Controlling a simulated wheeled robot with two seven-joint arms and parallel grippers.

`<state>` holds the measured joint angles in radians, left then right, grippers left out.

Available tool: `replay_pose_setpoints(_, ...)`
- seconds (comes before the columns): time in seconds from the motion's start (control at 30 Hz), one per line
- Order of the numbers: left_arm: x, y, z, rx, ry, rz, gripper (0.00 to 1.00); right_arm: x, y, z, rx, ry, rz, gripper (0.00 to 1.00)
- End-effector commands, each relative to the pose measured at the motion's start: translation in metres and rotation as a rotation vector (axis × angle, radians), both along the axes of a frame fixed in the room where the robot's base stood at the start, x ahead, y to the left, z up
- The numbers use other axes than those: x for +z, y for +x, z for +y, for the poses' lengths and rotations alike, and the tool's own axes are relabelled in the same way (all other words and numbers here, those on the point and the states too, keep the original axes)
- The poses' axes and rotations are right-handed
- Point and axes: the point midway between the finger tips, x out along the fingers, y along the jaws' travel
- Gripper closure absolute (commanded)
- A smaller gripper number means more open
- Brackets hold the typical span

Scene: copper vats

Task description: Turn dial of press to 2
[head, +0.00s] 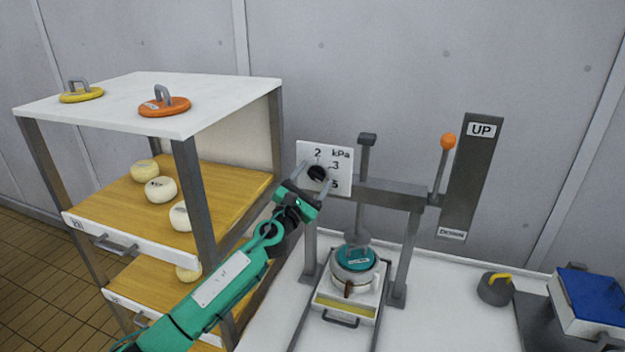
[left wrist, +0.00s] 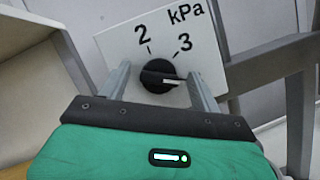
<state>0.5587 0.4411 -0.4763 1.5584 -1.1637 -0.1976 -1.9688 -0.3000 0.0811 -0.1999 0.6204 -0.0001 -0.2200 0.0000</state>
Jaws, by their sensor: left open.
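The press (head: 390,190) stands on the white table. A white dial plate (head: 343,154) on its left side shows 2, 3, 5 and kPa. The black dial (left wrist: 157,72) sits on the plate; its light pointer line lies nearly level and seems to point right, below the tick for 3. My left gripper (head: 317,173) is at the plate, open, with one finger on each side of the dial in the left wrist view (left wrist: 158,84). I cannot tell whether the fingers touch it. The 5 is hidden in the left wrist view. My right gripper is not in view.
A shelf (head: 220,105) with wooden drawers of cheeses stands left. The press's orange-tipped lever (head: 448,141) is beside the UP/DOWN plate (head: 470,180). A teal-lidded mould (head: 354,262) sits under the press. A grey weight (head: 494,290) and blue-topped box (head: 590,295) are at right.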

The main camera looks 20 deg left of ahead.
Motion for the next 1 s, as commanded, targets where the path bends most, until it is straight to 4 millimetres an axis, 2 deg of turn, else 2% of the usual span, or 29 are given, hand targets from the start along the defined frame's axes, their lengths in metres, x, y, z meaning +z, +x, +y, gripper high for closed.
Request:
replay_pose_setpoints(0.07,0.000,0.000,0.000,0.000,0.000,0.000,0.35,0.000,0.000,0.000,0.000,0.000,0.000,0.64)
replay_pose_setpoints(0.3,0.000,0.000,0.000,0.000,0.000,0.000,0.80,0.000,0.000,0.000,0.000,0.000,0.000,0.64)
replay_pose_setpoints(0.67,-0.002,0.000,-0.001,-0.001,-0.052,0.002,0.80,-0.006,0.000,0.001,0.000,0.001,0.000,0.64)
replay_pose_setpoints(1.0,-0.004,0.000,-0.001,0.000,-0.293,0.010,0.80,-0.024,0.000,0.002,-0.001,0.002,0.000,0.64)
